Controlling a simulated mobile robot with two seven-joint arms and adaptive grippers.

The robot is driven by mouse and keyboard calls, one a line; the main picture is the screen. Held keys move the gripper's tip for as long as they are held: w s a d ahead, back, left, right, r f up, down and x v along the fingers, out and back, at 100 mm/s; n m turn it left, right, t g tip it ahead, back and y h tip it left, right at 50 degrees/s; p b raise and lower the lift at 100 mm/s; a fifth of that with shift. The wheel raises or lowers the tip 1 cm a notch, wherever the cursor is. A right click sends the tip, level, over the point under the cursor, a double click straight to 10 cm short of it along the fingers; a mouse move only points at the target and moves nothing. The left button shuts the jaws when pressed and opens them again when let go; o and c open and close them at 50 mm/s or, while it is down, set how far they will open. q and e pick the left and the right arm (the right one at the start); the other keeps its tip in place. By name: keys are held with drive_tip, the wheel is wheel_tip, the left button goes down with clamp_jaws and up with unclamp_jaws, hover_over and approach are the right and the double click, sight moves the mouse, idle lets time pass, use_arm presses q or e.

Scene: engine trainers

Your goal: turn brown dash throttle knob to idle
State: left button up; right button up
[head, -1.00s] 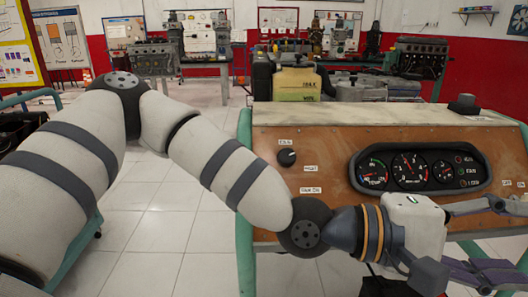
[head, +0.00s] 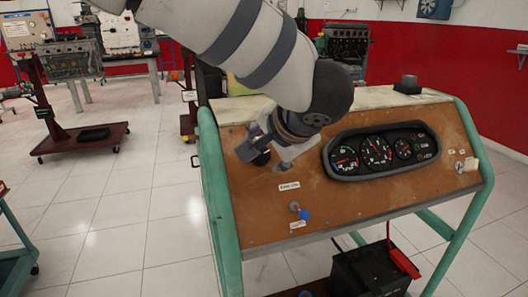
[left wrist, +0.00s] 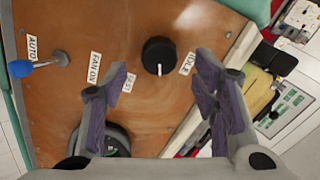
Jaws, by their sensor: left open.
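The brown dash panel (head: 250,215) slopes on a green-framed stand. The black round throttle knob (left wrist: 158,55) is on it, with its white pointer mark aimed down the left wrist picture, between the IDLE label (left wrist: 188,64) and the FAST label (left wrist: 128,83). In the head view the knob (head: 262,158) is mostly hidden by my gripper. My left gripper (left wrist: 161,78) is open, its purple-padded fingers to either side of the knob in the wrist picture. I cannot tell how far above the panel they are. In the head view, the left gripper (head: 270,148) hangs at the panel's upper left.
A blue-tipped toggle (head: 302,213) is lower on the panel, near the FAN ON label (head: 289,186). A gauge cluster (head: 380,150) is right of the gripper. A black battery (head: 370,273) is below. A red engine cart (head: 80,140) stands left; the floor between is clear.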

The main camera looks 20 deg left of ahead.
sight(263, 158)
use_arm(q)
drive_tip(key=shift+x, duration=1.5)
drive_tip(key=shift+c, duration=0.6)
drive_tip(key=c, duration=1)
drive_tip(key=shift+c, duration=0.2)
drive_tip(key=shift+n, duration=0.4)
drive_tip(key=n, duration=0.6)
drive_tip(key=shift+a, duration=0.1)
drive_tip(key=n, duration=0.6)
drive_tip(key=shift+n, duration=0.3)
